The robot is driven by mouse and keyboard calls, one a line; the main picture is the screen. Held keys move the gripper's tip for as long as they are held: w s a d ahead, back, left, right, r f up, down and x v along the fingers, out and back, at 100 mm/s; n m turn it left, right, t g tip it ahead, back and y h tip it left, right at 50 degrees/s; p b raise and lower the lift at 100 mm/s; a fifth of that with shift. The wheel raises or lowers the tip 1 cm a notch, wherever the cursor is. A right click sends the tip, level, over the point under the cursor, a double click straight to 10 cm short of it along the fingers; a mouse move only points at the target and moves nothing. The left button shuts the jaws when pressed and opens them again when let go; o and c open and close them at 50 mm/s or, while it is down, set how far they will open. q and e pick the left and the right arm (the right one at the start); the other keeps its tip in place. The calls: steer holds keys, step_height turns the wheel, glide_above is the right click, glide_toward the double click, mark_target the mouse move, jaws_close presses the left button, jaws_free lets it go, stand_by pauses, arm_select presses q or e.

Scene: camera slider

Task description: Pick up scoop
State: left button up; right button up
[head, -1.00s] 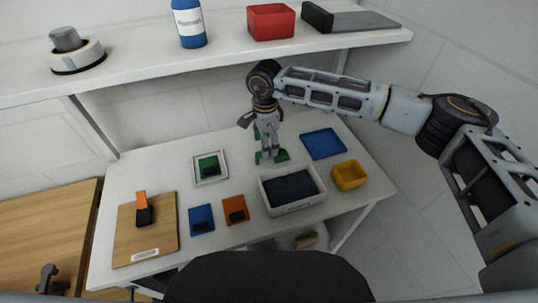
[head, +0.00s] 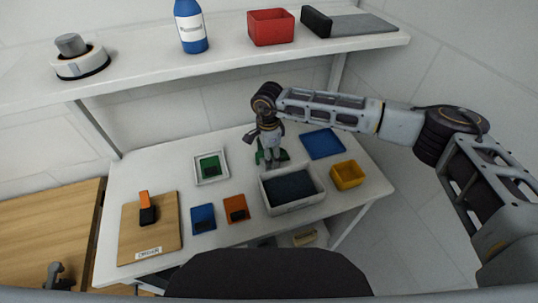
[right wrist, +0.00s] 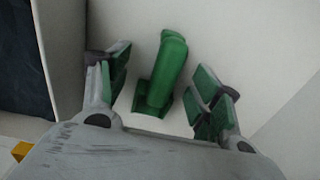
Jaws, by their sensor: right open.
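A green scoop (right wrist: 163,72) lies on the white table in the right wrist view, between the two fingers of my right gripper (right wrist: 164,88). The fingers are spread, with clear gaps on both sides of the green piece. In the head view my right gripper (head: 270,161) points down at the table behind the white bin, and its own links and green pads largely hide the scoop. Whether its fingertips touch the table is unclear. My left gripper is not clearly in view.
A white bin (head: 294,209) with dark contents stands close in front of the gripper. A blue tray (head: 323,143) and yellow box (head: 347,175) are to its right, a framed green item (head: 210,168) to its left. A shelf (head: 235,58) runs above the table's back.

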steer(key=c, duration=1.1)
steer(key=shift+r, duration=0.1)
